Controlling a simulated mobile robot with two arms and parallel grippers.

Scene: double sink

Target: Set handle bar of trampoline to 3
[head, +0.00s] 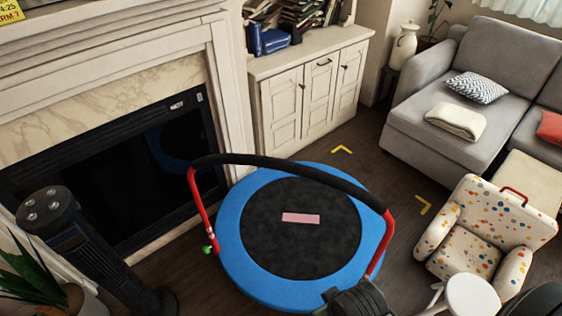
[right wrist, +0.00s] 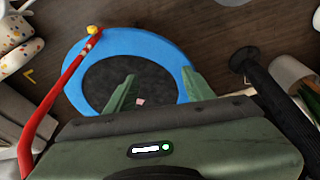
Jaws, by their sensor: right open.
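The trampoline has a blue rim (head: 245,270) and a black mat (head: 270,235) with a pink patch (head: 300,218). Its handle bar (head: 285,168) has a black padded top and red posts and stands upright over the mat. A green knob (head: 207,249) is low on the left post. In the right wrist view, one red post (right wrist: 62,85) is at left, with a yellow knob (right wrist: 93,30). My right gripper (right wrist: 158,85) is open and empty above the trampoline, apart from the post. It shows partly at the head view's bottom edge. My left gripper is out of view.
A black tower fan (head: 85,245) and a plant (head: 30,275) stand at left, before the fireplace (head: 110,180). A spotted armchair (head: 480,225), white stool (head: 470,297) and grey sofa (head: 440,110) are at right. Dark floor is free behind the trampoline, with yellow corner marks (head: 342,150).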

